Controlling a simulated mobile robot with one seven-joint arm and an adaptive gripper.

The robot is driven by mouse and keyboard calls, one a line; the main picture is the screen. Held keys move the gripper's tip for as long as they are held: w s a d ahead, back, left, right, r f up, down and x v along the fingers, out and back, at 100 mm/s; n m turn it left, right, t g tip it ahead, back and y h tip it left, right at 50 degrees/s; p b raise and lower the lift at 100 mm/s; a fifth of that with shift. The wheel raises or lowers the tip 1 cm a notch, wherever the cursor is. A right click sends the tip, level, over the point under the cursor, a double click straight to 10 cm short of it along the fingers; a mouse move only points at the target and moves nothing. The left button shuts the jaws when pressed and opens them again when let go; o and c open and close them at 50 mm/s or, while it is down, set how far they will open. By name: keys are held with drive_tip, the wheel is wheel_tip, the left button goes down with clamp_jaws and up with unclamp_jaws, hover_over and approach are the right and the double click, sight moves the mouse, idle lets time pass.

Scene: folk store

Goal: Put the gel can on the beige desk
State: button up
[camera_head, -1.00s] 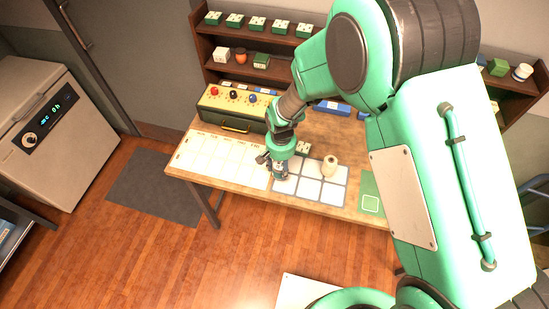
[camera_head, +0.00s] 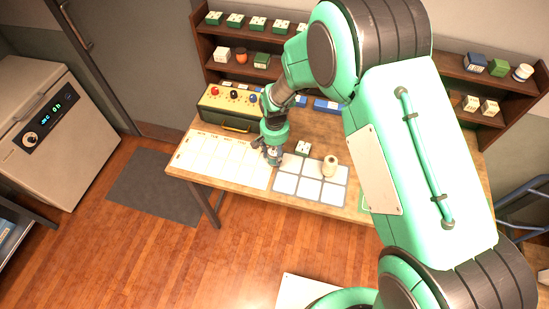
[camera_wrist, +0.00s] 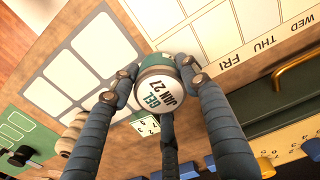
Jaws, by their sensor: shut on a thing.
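The gel can (camera_wrist: 165,92) is a round can whose white lid reads "GEL JAN 27" and whose side has a green band. It is in the wrist view, between the fingers of my gripper (camera_wrist: 160,80), which is shut on it. In the head view my gripper (camera_head: 273,158) is over the wooden desk (camera_head: 335,133), between the weekday sheet and the grid mat. The can is small there and partly hidden by the fingers. I cannot tell the exact gap between the can and the desk.
A white weekday sheet (camera_head: 215,155) lies left of my gripper, a grid mat (camera_head: 298,186) right of it. A cream spool (camera_head: 330,166) and a green-white box (camera_head: 302,148) stand close by. A button box (camera_head: 228,108) stands behind, below shelves (camera_head: 215,38).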

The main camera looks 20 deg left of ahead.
sight(275, 151)
drive_tip(key=shift+f, duration=1.5)
drive_tip(key=shift+f, duration=0.1)
drive_tip(key=o, duration=1.3)
drive_tip(key=shift+c, duration=0.2)
wheel_tip(275, 151, up, 12)
drive_tip(key=shift+r, duration=0.1)
drive_tip(key=shift+r, duration=0.1)
